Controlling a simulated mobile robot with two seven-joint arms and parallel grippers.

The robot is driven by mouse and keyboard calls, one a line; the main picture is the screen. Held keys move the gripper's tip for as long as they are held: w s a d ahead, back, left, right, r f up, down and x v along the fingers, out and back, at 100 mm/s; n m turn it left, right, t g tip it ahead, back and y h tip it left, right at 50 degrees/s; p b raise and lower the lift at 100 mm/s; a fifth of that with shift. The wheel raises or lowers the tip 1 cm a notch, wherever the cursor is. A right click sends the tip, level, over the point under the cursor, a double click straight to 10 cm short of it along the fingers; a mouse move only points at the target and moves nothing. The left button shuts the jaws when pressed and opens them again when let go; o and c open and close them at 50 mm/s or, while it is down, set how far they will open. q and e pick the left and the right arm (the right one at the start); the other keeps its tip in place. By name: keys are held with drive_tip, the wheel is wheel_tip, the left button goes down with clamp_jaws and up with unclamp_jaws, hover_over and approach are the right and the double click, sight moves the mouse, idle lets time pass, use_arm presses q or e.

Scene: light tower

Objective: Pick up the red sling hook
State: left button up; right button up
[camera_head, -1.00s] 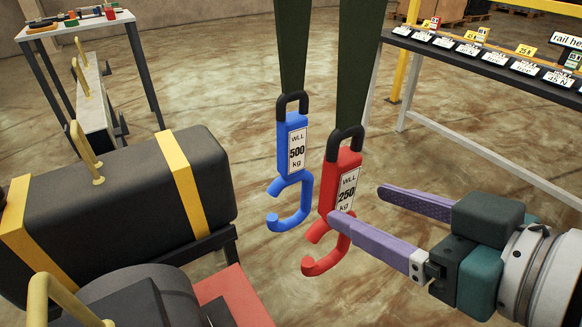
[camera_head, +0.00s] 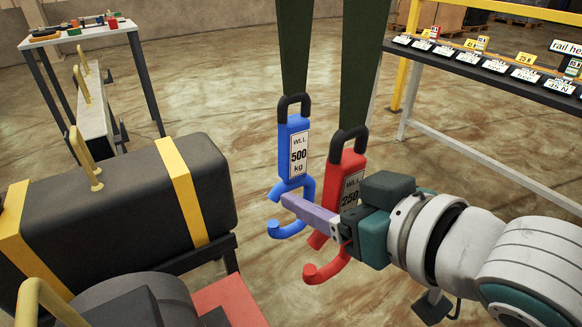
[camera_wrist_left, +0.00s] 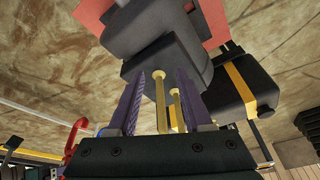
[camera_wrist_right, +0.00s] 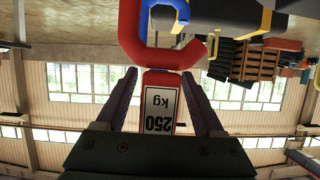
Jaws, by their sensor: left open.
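The red sling hook (camera_head: 346,165), labelled 250 kg, hangs upright from a dark green strap. My right gripper (camera_head: 312,212) is at its body; one purple finger passes in front and the other is hidden. In the right wrist view the red hook's labelled body (camera_wrist_right: 160,105) lies between the two spread fingers (camera_wrist_right: 160,76), with a gap visible on each side. The blue 500 kg hook (camera_head: 293,150) hangs just to the left, near the fingertip. My left gripper (camera_wrist_left: 162,78) shows only in its wrist view, open and empty.
A black block with yellow bands (camera_head: 115,205) and yellow handles stands at the left. A small table (camera_head: 82,32) with coloured parts is at the back left. A rack with labelled tags (camera_head: 480,68) stands at the right. Open floor lies behind the hooks.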

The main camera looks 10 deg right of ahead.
clamp_jaws()
idle(0.3)
